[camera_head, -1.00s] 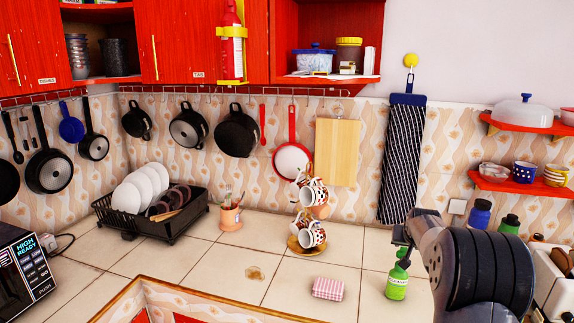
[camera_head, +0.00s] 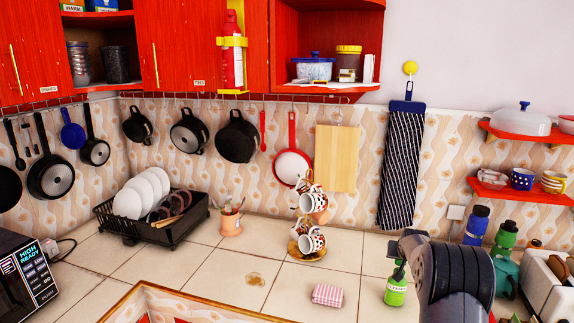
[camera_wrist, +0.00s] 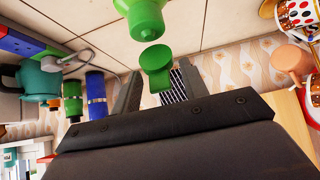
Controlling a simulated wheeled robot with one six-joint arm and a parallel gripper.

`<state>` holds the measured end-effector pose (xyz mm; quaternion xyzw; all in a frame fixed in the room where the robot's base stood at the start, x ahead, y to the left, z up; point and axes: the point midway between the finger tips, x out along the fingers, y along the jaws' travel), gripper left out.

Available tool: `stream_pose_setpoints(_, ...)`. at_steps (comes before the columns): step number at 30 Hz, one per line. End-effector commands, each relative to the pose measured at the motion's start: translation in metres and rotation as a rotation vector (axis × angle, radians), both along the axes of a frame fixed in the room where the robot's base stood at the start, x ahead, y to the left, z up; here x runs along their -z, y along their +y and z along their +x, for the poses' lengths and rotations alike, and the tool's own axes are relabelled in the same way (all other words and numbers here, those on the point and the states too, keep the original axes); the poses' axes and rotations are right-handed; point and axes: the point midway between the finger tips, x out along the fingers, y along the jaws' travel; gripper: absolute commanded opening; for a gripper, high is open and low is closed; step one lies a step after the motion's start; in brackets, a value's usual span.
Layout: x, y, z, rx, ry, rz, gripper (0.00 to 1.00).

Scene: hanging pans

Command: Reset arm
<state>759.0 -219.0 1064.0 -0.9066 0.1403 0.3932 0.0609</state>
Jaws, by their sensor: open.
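My arm stands at the lower right of the head view, folded over the counter. My gripper (camera_wrist: 157,88) shows in the wrist view, with its two dark fingers apart and nothing held between them. A green pump bottle (camera_head: 396,287) stands on the counter below the arm's end in the head view. Its green top (camera_wrist: 156,66) lies in line with the gap between the fingers in the wrist view; I cannot tell how far off it is. In the head view the fingers are mostly hidden by my arm.
Blue (camera_head: 477,225) and green (camera_head: 505,237) bottles and a toaster (camera_head: 550,285) crowd the counter right of my arm. A cup stand (camera_head: 306,251) and a pink cloth (camera_head: 328,294) are to its left. Pans (camera_head: 237,136) and a striped apron (camera_head: 402,165) hang behind. Red shelves (camera_head: 525,191) jut out at right.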

Motion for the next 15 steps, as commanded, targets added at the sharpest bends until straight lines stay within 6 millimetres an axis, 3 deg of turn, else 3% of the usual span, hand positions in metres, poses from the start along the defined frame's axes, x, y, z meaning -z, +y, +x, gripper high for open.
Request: stream_pose_setpoints(15, 0.0035, 0.005, -0.0111, -0.005, -0.198, -0.058, 0.42)
